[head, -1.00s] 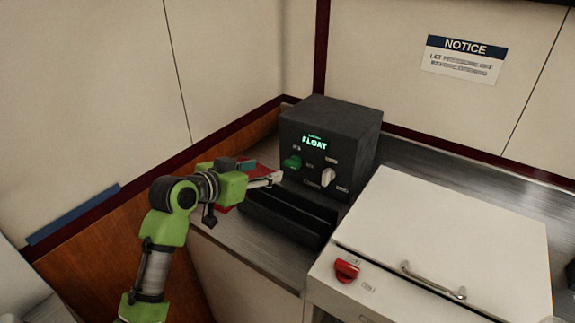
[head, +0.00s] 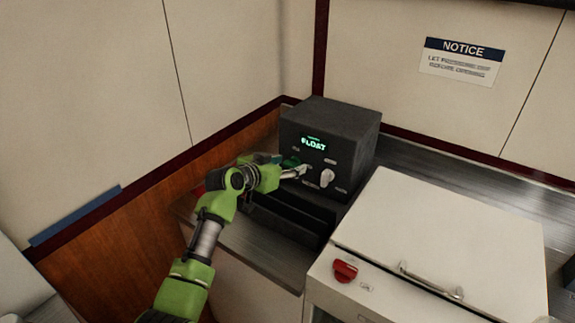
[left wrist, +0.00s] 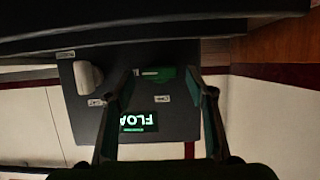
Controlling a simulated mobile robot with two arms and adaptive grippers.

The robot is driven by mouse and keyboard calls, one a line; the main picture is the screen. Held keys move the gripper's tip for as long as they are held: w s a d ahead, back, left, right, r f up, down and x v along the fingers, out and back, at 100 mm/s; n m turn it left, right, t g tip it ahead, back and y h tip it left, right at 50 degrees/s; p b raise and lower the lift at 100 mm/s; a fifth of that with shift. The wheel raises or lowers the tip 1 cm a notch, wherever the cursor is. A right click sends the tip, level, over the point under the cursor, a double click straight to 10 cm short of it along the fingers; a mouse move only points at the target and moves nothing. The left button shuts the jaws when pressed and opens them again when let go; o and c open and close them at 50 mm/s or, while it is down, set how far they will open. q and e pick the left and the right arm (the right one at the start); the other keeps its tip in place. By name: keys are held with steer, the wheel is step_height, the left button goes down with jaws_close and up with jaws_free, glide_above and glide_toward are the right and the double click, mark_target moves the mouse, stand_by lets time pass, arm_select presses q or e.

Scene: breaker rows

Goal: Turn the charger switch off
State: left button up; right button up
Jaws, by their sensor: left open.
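The charger (head: 345,125) is a dark box on the metal counter with a lit green display (head: 313,143) reading FLOAT. Its green switch (head: 291,161) is on the front, partly covered by my gripper in the head view. A white knob (head: 327,178) is to its right. My left gripper (head: 301,170) is close in front of the charger's face. In the left wrist view, which is upside down, the open fingers (left wrist: 160,95) frame the green switch (left wrist: 155,74), with the white knob (left wrist: 88,76) outside them. Contact cannot be told. My right gripper is not in view.
A black open tray (head: 290,215) sticks out below the charger's front. A white lidded unit (head: 440,235) with a metal handle and a red knob (head: 345,271) stands at the right. Walls close off the back and left. A notice hangs behind.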

arm_select(q)
steer(key=shift+c, duration=0.4)
steer(key=c, duration=1)
steer(key=shift+w+a+f+n+g+h+b, duration=0.1)
steer(key=shift+n+g+h+b, duration=0.05)
steer(key=shift+n+h+b, duration=0.25)
steer(key=shift+w+a+f+n+g+h+b, duration=0.15)
steer(key=shift+n+h+b, duration=0.1)
steer(key=shift+n, duration=0.25)
steer(key=shift+n+g+h+b, duration=0.5)
steer(key=shift+n+h+b, duration=0.35)
steer(key=shift+n+b, duration=0.55)
